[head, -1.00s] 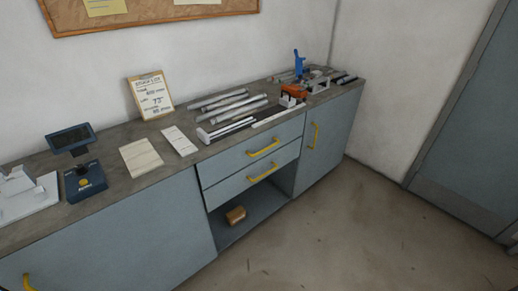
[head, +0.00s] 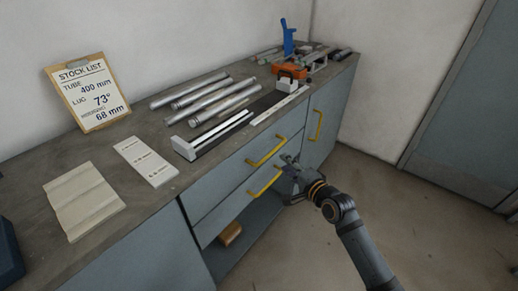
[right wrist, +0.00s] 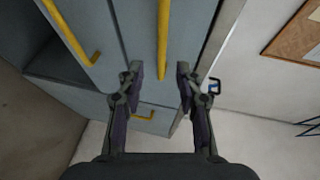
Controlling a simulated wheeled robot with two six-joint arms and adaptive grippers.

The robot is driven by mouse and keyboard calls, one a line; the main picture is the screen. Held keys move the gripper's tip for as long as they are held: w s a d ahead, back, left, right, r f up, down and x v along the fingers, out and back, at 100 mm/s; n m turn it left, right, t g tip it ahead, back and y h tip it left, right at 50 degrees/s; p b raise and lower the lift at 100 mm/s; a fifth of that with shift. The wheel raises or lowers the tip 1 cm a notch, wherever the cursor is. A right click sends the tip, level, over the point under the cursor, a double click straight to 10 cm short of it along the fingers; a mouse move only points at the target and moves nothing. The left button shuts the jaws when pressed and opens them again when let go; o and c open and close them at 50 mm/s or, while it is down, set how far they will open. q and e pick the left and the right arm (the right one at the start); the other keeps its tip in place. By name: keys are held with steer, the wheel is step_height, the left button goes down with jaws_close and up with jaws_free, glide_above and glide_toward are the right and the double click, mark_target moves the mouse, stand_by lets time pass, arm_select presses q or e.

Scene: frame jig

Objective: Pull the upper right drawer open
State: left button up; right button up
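The upper drawer (head: 226,179) is a blue-grey front under the worktop, and it looks shut. Its yellow bar handle (head: 267,152) shows in the head view, just left of my right gripper (head: 288,161). In the right wrist view my right gripper (right wrist: 160,76) is open, with its two fingers apart and nothing held. The same handle (right wrist: 163,38) runs lengthwise ahead of the gap between the fingertips; contact is not visible. The lower drawer's yellow handle (head: 266,180) lies below, left of the gripper. My left gripper is not in view.
A cabinet door with a yellow handle (head: 318,125) is right of the drawers. An open shelf below holds a brown block (head: 229,234). The worktop (head: 140,210) carries metal tubes (head: 213,100), boards and an orange clamp (head: 290,71). The floor (head: 430,215) at right is clear.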

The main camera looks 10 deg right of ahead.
mark_target(273, 150)
steer(key=b+x, duration=0.1)
steer(key=x, duration=0.4)
steer(key=b+x, duration=0.1)
steer(key=x, duration=0.3)
steer(key=shift+w+a+r, duration=0.1)
steer(key=shift+w+r, duration=0.05)
steer(key=shift+w, duration=0.25)
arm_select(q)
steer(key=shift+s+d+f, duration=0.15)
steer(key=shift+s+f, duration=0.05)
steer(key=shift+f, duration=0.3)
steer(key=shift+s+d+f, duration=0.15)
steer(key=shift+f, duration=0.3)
arm_select(e)
steer(key=shift+c, duration=0.5)
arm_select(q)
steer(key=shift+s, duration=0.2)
arm_select(e)
jaws_close()
